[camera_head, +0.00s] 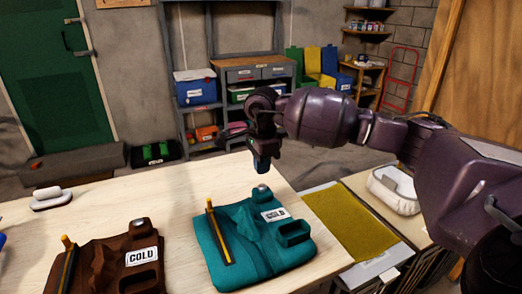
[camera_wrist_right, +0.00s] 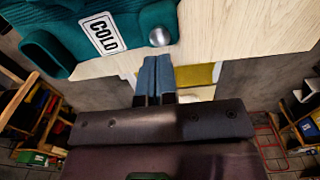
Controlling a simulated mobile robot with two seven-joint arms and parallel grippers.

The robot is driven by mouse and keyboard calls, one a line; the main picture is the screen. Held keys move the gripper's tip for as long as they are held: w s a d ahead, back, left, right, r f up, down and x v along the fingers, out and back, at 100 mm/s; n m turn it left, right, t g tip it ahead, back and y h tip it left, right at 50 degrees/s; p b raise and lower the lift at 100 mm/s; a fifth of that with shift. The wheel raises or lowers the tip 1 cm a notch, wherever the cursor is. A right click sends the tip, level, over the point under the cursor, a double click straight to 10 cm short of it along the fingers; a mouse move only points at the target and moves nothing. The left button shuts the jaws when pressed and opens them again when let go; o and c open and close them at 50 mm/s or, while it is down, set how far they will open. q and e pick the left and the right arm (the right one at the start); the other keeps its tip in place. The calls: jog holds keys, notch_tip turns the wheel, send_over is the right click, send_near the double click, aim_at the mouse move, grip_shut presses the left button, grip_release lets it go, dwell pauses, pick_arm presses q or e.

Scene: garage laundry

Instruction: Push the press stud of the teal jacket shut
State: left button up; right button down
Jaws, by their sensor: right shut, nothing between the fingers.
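The teal jacket (camera_head: 240,255) lies folded on the pale wooden table, with a white COLD label (camera_head: 275,214). Its round silver press stud (camera_head: 262,189) sits at the far right corner of the jacket, and the stud also shows in the right wrist view (camera_wrist_right: 160,37). Whether the stud is pressed in cannot be told. My right gripper (camera_head: 262,167) is shut and empty, pointing down above and just beyond the stud. In the right wrist view its blue fingertips (camera_wrist_right: 156,62) are together, just short of the stud. My left gripper is out of view.
A brown jacket (camera_head: 100,268) with a similar label and stud lies left of the teal one. A white-topped object (camera_head: 52,198) stands at the table's left. A yellow mat (camera_head: 345,225) and white basket (camera_head: 392,190) are at the right.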

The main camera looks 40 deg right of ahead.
aim_at(262, 185)
notch_tip(262, 185, down, 4)
jog(key=shift+r, duration=0.25)
jog(key=shift+f, duration=0.3)
